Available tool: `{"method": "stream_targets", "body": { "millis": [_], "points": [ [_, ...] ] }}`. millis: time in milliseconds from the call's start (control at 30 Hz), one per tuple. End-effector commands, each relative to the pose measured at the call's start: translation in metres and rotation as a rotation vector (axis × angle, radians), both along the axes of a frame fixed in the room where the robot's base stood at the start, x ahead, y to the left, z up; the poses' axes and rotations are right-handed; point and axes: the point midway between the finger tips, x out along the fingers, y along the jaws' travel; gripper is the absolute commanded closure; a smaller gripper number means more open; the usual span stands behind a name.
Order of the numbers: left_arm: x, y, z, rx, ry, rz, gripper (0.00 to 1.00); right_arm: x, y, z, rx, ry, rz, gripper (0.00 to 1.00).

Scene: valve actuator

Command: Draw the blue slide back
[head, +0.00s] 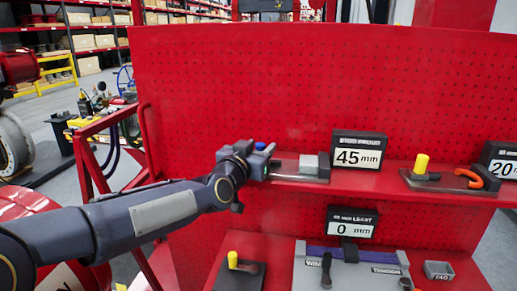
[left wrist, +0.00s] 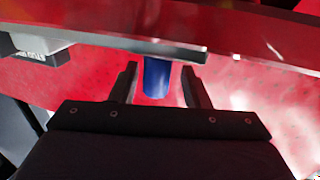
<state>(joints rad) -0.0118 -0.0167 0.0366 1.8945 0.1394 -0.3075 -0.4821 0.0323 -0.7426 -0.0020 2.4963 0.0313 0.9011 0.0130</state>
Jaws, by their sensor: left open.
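The blue slide's knob (head: 260,146) shows just above my left gripper (head: 262,160) in the head view, at the left end of a grey rail (head: 285,177) on the upper red shelf. In the left wrist view the blue knob (left wrist: 156,78) stands between the two dark fingers of my left gripper (left wrist: 158,88). The fingers are apart, with a visible gap on each side of the knob. A grey block (head: 314,165) sits at the right end of the rail. The display (head: 358,151) beside it reads 45 mm. My right gripper is not in view.
A yellow knob (head: 421,164) and an orange hook-shaped part (head: 470,178) are on the upper shelf at right. A lower shelf holds another yellow knob (head: 233,260), a 0 mm display (head: 351,222) and a small grey tray (head: 438,270). A red pegboard (head: 250,70) stands behind.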

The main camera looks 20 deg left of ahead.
Motion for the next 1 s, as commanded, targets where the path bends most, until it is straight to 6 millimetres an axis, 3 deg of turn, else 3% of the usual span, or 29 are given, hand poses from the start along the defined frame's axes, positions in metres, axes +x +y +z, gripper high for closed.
{"method": "stream_targets", "body": {
  "millis": [167, 600, 1000],
  "points": [
    [-0.007, 0.0, 0.0, -0.001, 0.0, -0.001, 0.58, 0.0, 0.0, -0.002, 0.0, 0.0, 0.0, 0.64],
    [-0.073, 0.001, 0.0, 0.001, -0.001, 0.002, 0.58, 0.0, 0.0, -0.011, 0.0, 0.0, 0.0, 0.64],
    [-0.078, 0.0, -0.001, 0.001, 0.0, 0.0, 0.57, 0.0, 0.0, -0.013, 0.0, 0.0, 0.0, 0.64]
  ]
}}
